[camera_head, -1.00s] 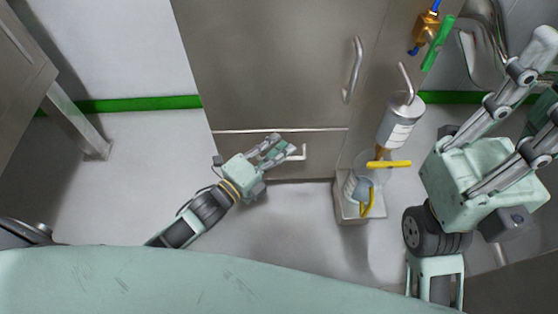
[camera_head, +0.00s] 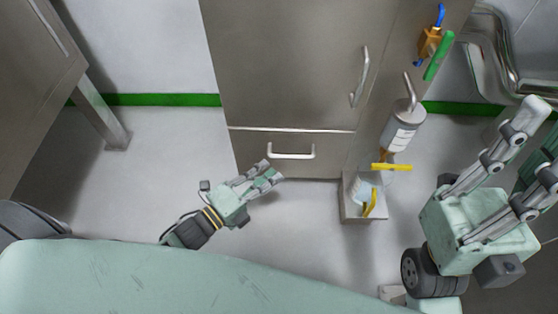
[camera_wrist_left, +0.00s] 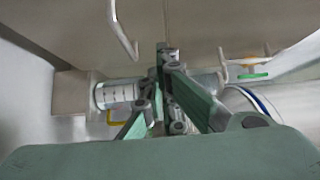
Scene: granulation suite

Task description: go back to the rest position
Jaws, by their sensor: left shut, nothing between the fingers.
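My left gripper (camera_head: 268,171) is in front of the lower drawer of the steel cabinet, below and left of its handle, in the head view.
The steel cabinet (camera_head: 280,70) has a vertical door handle (camera_head: 359,77). To its right are a grey canister (camera_head: 403,132), a yellow lever (camera_head: 391,167) and a small steel box (camera_head: 362,213). A steel table leg (camera_head: 103,113) stands at left. Floor (camera_head: 150,180) around the left gripper is clear.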

